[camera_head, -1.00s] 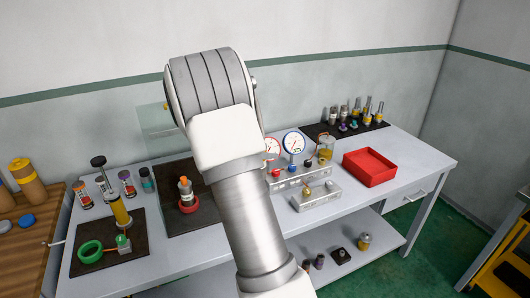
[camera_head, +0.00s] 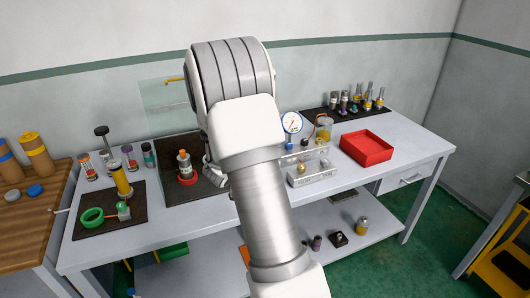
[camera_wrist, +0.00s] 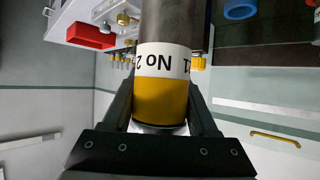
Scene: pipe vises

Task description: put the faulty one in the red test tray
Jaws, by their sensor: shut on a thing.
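My gripper (camera_wrist: 160,112) is shut on a dark grey cylinder with a yellow band (camera_wrist: 160,100). Its white label reads "No 2", upside down in the wrist view, with another mark partly cut off. The cylinder's far end runs out of that picture. In the head view my arm hides the held cylinder; only a bit of my gripper shows left of the arm, over the bench. The red tray (camera_head: 366,148) stands on the right of the bench and looks empty. It also shows in the wrist view (camera_wrist: 90,36), upper left. Which item is faulty I cannot tell.
Several small cylinders stand on a dark mat (camera_head: 335,122) at the back right. A gauge (camera_head: 292,123) and a clear-topped box (camera_head: 305,172) stand left of the tray. An orange-and-grey part in a red ring (camera_head: 187,178) stands on the middle mat. A clear panel (camera_head: 160,100) rises behind.

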